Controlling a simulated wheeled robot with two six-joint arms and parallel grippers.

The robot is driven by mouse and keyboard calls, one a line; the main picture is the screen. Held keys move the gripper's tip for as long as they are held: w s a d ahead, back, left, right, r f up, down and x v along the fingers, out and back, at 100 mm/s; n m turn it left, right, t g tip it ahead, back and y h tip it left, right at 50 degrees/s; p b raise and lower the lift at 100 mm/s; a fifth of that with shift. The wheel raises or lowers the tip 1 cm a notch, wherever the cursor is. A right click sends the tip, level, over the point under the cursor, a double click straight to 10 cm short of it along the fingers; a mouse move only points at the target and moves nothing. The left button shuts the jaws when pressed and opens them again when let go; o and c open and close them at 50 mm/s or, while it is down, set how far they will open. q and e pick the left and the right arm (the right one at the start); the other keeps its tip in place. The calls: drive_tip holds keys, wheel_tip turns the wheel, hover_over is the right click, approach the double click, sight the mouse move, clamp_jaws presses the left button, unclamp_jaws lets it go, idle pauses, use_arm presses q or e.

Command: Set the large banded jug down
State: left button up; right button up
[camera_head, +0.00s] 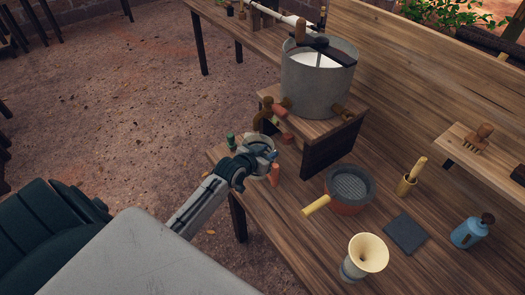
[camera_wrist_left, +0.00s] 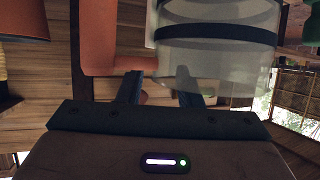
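The large banded jug is a pale, translucent vessel with dark bands and an orange handle. In the left wrist view the jug (camera_wrist_left: 215,60) fills the upper right, its handle (camera_wrist_left: 110,68) to the left. In the head view the jug (camera_head: 264,142) is at the table's left end, below the drum's tap, partly hidden by my left gripper (camera_head: 258,158); its handle (camera_head: 275,174) shows to the right. In the wrist view the fingers stand apart with a gap between, close to the handle's lower arm. Contact with the handle and whether the jug rests cannot be told. My right gripper is not in view.
A grey drum (camera_head: 305,88) stands on a wooden stand (camera_head: 320,128) behind the jug. A round strainer pan (camera_head: 350,190), a cream funnel (camera_head: 368,252), a dark slab (camera_head: 405,234) and a blue bottle (camera_head: 467,233) lie right. A small green-capped item (camera_head: 231,139) is left of the jug.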

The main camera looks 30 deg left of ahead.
use_arm(q)
drive_tip(key=d+b+v, duration=0.1)
drive_tip(key=b+v, duration=0.1)
drive_tip(key=v, duration=0.9)
drive_tip(key=shift+s+a+r, duration=0.2)
drive_tip(key=shift+s+a, duration=0.2)
drive_tip(key=shift+a, duration=0.1)
